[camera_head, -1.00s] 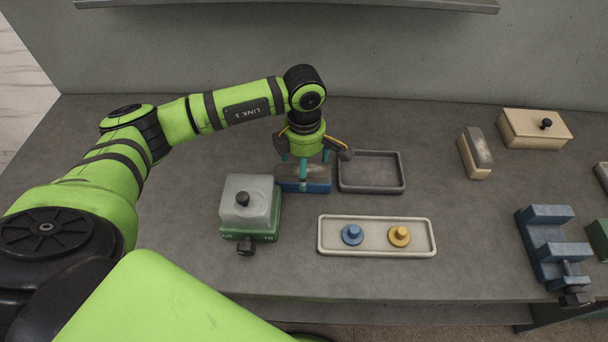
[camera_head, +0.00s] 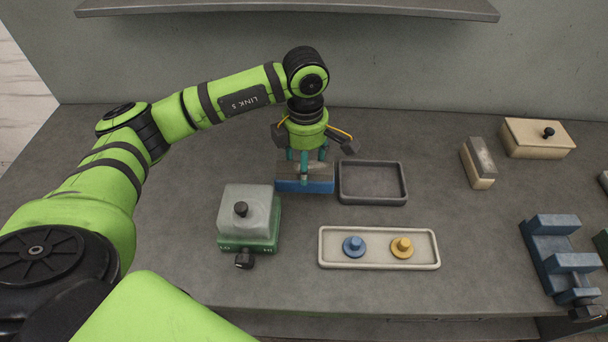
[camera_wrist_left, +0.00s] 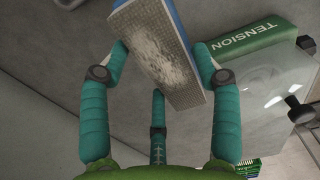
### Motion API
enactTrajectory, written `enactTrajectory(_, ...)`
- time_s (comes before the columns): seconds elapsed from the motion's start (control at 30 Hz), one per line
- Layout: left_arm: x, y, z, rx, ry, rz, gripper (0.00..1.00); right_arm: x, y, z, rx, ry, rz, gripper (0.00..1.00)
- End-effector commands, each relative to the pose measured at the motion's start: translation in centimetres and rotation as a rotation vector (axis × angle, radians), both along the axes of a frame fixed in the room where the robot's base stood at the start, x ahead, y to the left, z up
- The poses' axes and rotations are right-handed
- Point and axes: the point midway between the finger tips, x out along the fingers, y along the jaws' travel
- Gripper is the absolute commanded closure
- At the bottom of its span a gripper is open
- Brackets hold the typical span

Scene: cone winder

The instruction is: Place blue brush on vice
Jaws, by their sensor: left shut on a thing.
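The blue brush (camera_head: 304,186) has a blue body and a grey, rough top face. My left gripper (camera_head: 306,166) is shut on it, its teal fingers on either side. In the left wrist view the brush (camera_wrist_left: 160,50) sits between the fingertips of the left gripper (camera_wrist_left: 160,62). In the head view it is left of the dark tray; I cannot tell for sure whether it is clear of the table. The blue vice (camera_head: 552,252) stands at the far right, well away from the gripper, its top open and empty. My right gripper is not in view.
A dark empty tray (camera_head: 402,198) lies right of the brush. A pale tray (camera_head: 330,262) with a blue and a yellow knobbed disc lies in front. A green-based tension box (camera_head: 248,214) stands front left. A cream brush (camera_head: 478,164) and lidded box (camera_head: 536,140) stand back right.

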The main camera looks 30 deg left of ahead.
Motion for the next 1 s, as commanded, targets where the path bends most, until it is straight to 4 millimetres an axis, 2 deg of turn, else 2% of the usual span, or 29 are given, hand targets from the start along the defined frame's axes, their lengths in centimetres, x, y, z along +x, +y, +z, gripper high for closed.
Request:
enactTrajectory(0.03,0.4,-1.4,0.2,-0.006,-0.003,-0.008,0.79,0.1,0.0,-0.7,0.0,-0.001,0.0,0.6)
enactTrajectory(0.1,0.8,-2.7,1.0,-0.005,-0.004,-0.009,0.79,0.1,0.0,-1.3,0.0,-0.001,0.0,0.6)
enactTrajectory(0.4,2.6,-8.2,4.5,-0.004,-0.001,-0.006,0.79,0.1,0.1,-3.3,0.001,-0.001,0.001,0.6)
enactTrajectory(0.5,3.0,-9.5,5.4,-0.003,-0.001,-0.004,0.8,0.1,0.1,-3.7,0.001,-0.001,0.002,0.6)
enactTrajectory(0.7,3.4,-10.8,6.4,-0.002,0.002,-0.003,0.8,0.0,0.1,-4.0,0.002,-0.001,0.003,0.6)
enactTrajectory(1.0,3.3,-10.8,6.7,-0.004,0.003,0.006,0.8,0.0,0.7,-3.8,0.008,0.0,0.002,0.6)
